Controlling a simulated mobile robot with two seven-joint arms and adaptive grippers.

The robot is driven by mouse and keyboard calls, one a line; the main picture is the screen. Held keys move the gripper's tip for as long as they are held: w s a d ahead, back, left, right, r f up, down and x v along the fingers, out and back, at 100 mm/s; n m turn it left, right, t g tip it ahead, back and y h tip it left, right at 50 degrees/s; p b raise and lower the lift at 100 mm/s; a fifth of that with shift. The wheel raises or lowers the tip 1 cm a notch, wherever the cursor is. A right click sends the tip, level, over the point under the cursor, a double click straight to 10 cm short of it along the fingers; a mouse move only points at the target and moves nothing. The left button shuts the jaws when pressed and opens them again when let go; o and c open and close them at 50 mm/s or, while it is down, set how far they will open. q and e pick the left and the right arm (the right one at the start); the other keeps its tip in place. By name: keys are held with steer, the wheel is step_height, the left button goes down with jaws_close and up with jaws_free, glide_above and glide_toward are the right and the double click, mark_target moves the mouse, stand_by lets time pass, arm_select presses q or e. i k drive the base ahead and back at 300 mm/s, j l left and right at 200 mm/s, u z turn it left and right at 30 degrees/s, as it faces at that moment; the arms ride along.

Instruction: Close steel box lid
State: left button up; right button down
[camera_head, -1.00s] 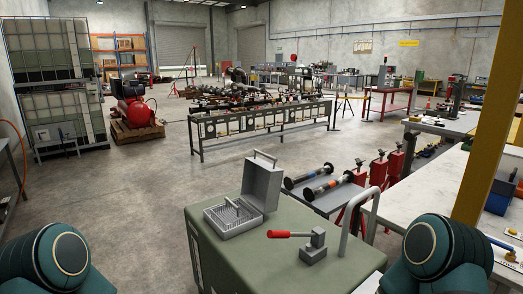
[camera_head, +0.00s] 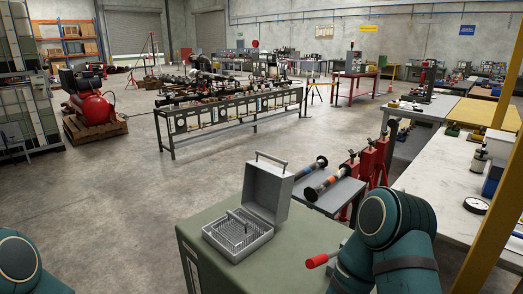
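The grey steel box (camera_head: 238,238) sits on a green cabinet top near the bottom middle of the head view. Its lid (camera_head: 267,188) stands open and upright at the back right, with a handle on its upper edge. The box's inside shows a perforated grid with a small upright post. Neither gripper shows. My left arm shows only as a rounded teal part at the lower left corner. My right arm's teal links stand at the right of the box, apart from it in the picture, and cover part of the cabinet top.
A red-handled tool (camera_head: 320,260) lies right of the box, mostly hidden by my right arm. Flanged spools (camera_head: 330,182) rest on a stand behind the cabinet (camera_head: 196,228). Red jacks (camera_head: 368,166) and a pale workbench (camera_head: 440,172) stand at the right. Open floor lies left.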

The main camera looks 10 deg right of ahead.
mark_target(267, 188)
steer(key=i+j, duration=0.75)
steer(key=j, duration=0.15)
steer(key=i+j, duration=0.75)
steer(key=i+j+z, duration=0.2)
steer(key=i+j, duration=0.2)
steer(key=j, duration=0.25)
steer(key=i+j, duration=0.2)
steer(key=j, duration=0.15)
steer(key=z, duration=0.05)
